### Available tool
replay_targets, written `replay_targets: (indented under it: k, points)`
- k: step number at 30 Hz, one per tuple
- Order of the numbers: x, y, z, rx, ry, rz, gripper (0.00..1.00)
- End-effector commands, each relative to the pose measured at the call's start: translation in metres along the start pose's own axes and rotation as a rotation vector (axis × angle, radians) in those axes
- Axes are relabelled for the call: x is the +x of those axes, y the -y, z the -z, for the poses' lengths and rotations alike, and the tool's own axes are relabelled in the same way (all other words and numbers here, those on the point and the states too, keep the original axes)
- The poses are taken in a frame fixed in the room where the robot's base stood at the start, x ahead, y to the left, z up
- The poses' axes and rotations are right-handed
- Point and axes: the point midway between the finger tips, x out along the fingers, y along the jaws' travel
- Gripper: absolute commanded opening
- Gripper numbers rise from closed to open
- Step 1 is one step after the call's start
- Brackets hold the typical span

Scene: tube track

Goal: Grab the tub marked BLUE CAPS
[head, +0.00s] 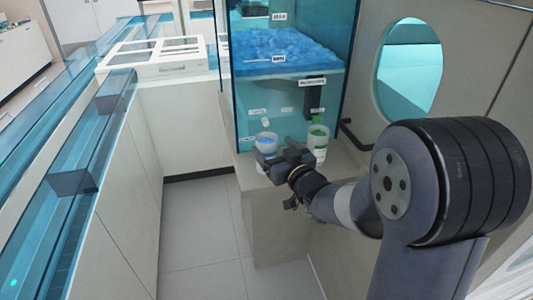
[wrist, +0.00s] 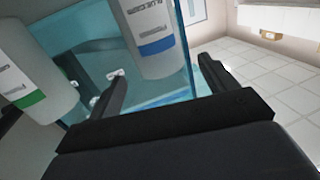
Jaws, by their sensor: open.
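The tub marked BLUE CAPS (head: 266,141) is a white tub with a blue band, standing on the ledge in front of the tall glass case. In the wrist view my gripper (wrist: 162,68) has one finger on each side of the tub. I cannot tell whether they touch it.
A similar tub with a green band (head: 318,143) stands just right of the blue one; it also shows in the wrist view (wrist: 27,85), left of my left finger. The glass case (head: 240,105), with blue pieces inside, rises behind. Floor (head: 200,225) is clear at left.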

Motion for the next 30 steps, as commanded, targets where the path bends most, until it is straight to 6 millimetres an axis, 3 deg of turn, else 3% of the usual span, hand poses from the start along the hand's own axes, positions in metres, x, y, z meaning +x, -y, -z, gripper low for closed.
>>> replay_targets:
  k: [13, 23, 30]
  points:
    - [0.048, 0.001, -0.007, 0.0, 0.0, 0.0, 0.8]
    - [0.054, 0.001, -0.008, 0.0, -0.001, 0.0, 0.8]
    - [0.054, 0.001, -0.007, 0.0, -0.001, -0.001, 0.62]
